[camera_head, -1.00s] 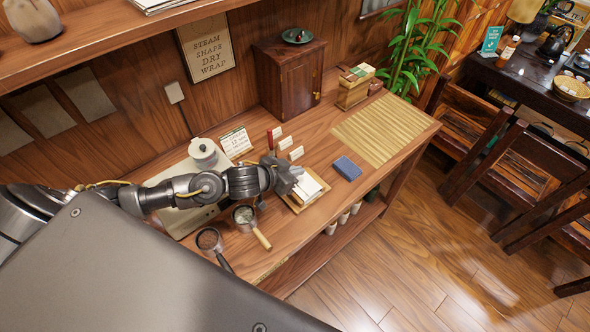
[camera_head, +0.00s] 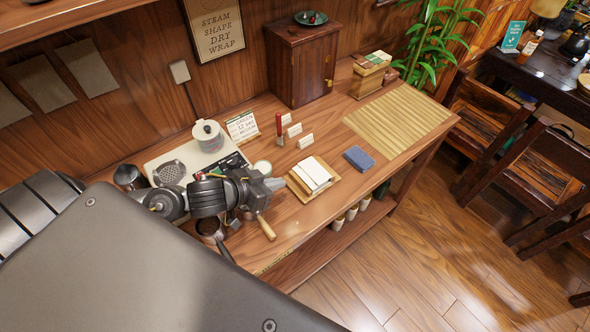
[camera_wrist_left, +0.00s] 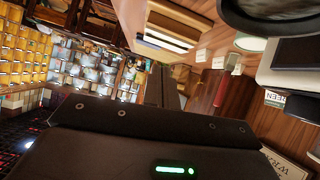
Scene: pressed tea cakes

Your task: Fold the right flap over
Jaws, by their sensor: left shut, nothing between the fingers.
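White wrapping paper (camera_head: 315,174) lies on a small wooden board (camera_head: 296,190) on the workbench. A lengthwise line or edge shows on the paper, but I cannot tell clearly how each flap lies. The board also shows near the top of the left wrist view (camera_wrist_left: 150,50), with pale paper strips (camera_wrist_left: 178,22) on it. My left gripper (camera_head: 275,184) is shut and empty, left of the board and apart from it, above the bench near a wooden-handled strainer (camera_head: 266,228). My right gripper is not in view.
A blue block (camera_head: 358,158) lies right of the board, with a bamboo mat (camera_head: 398,118) beyond. A red-handled tool (camera_head: 279,128) and small white cards (camera_head: 305,141) stand behind the board. The bench's front edge is close to the board.

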